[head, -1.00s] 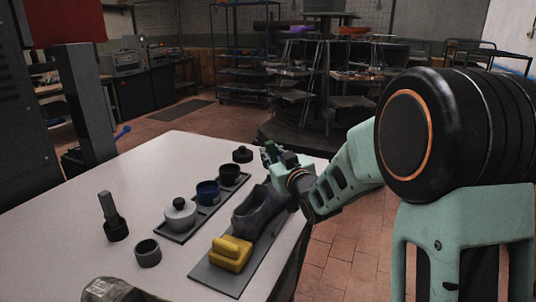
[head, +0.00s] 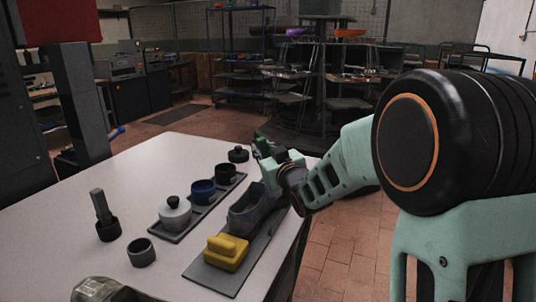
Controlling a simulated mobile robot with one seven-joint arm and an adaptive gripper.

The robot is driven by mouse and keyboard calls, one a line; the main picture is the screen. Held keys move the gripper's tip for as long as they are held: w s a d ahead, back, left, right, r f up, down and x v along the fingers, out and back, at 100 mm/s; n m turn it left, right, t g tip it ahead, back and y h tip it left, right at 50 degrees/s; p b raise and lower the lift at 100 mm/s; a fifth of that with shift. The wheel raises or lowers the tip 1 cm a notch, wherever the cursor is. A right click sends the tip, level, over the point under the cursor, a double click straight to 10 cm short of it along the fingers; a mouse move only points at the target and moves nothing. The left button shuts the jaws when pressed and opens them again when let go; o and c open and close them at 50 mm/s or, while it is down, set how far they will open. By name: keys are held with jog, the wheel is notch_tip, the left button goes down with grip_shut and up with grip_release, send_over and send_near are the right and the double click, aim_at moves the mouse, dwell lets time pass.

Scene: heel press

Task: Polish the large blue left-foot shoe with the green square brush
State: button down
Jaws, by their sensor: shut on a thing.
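A dark blue-grey shoe (head: 246,212) lies on a dark mat (head: 211,279) along the right side of the white table. My gripper (head: 264,150) is beyond the far end of the shoe, above the table's far right part. It is shut on a dark green thing (head: 261,145), which looks like the green brush. Its shape is mostly hidden by the gripper. My wrist hides part of the shoe's far end. I cannot tell whether the brush touches anything.
A yellow block-shaped brush (head: 227,252) sits on the mat's near part. A tray (head: 164,234) holds a lidded grey pot (head: 174,215), a blue pot (head: 203,192) and a dark pot (head: 226,173). A grey cup (head: 141,253) and a handled tool (head: 104,216) stand left.

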jog(key=shift+s+d+b, duration=0.2)
jog(key=shift+s+d, duration=0.1)
jog(key=shift+d, duration=0.45)
jog(key=shift+s+d+b, duration=0.2)
jog(key=shift+s+d, duration=0.1)
jog(key=shift+d, duration=0.4)
jog(key=shift+f, duration=0.1)
jog(key=shift+a, duration=0.15)
jog(key=shift+w+a+b, duration=0.3)
jog(key=shift+a+b, duration=0.2)
jog(key=shift+a, duration=0.2)
jog(key=shift+w+a+b, duration=0.3)
jog(key=shift+a+b, duration=0.15)
jog(key=shift+a, duration=0.2)
jog(key=shift+s+d, duration=0.3)
jog(key=shift+d, duration=0.45)
jog(key=shift+s+d, duration=0.3)
jog(key=shift+d, duration=0.45)
jog(key=shift+a, duration=0.1)
jog(key=shift+w+a+b, duration=0.3)
jog(key=shift+a+b, duration=0.3)
jog(key=shift+a, duration=0.1)
jog(key=shift+w+a+b, duration=0.3)
jog(key=shift+a+b, duration=0.3)
jog(key=shift+a, duration=0.1)
jog(key=shift+s+d, duration=0.3)
jog(key=shift+d, duration=0.45)
jog(key=shift+s+d, duration=0.3)
jog(key=shift+d, duration=0.45)
